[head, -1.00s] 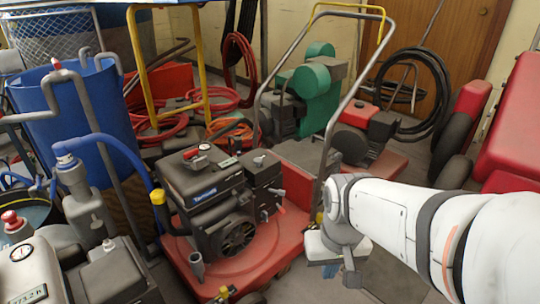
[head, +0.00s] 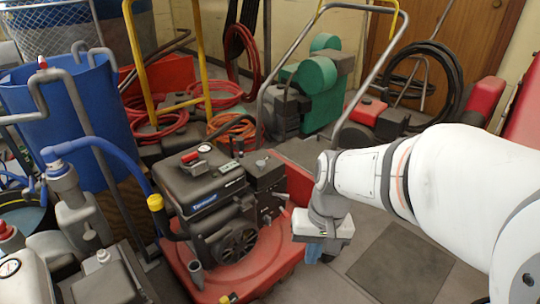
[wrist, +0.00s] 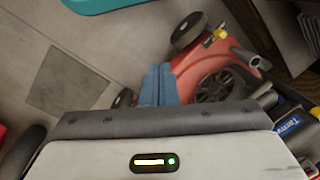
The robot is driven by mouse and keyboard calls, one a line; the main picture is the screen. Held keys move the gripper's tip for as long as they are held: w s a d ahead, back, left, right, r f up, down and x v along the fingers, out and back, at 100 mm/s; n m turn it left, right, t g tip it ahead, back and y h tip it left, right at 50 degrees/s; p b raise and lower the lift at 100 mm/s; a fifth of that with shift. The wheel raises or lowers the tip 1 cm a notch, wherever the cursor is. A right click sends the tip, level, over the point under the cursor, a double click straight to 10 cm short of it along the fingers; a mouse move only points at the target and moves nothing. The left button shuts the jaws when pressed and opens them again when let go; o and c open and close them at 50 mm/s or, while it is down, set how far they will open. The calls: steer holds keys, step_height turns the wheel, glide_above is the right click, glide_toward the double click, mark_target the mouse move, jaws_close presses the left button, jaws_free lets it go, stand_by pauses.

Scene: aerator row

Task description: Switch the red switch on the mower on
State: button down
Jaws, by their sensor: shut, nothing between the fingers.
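The mower has a red deck (head: 262,268) and a black engine (head: 205,195) with a blue label. A small red part (head: 189,157), which looks like the red switch, sits on top of the engine. Whether it is on or off is too small to tell. My gripper (head: 326,256) is to the right of the engine, beside the deck's right edge and apart from the switch. In the wrist view its blue fingers (wrist: 158,85) are shut and empty, with the red deck (wrist: 208,55) beyond them. The switch cannot be made out in the wrist view.
A blue barrel (head: 85,120) and grey pipework stand left of the mower. The mower's grey handle (head: 270,75) rises behind it. A green machine (head: 318,95) and red hoses (head: 185,120) lie farther back. Floor with a dark square plate (head: 400,262) is clear at the right.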

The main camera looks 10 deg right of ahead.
steer(key=w+a+f+m+y+p, duration=0.25)
steer(key=w+f+m+y, duration=0.35)
steer(key=w, duration=0.5)
steer(key=w+a+f+m+y+p, duration=0.25)
steer(key=w+f+m+y, duration=0.35)
steer(key=w, duration=0.5)
steer(key=m+t+h+p, duration=0.2)
steer(key=m+t+p, duration=0.1)
steer(key=m+t, duration=1.35)
glide_toward(283, 211)
step_height(283, 211, down, 4)
steer(key=s+d, duration=0.2)
steer(key=shift+s+a+r+n, duration=0.15)
steer(key=shift+a+r+n, duration=0.05)
steer(key=shift+n, duration=0.25)
steer(key=b+x, duration=0.2)
steer(key=x, duration=0.8)
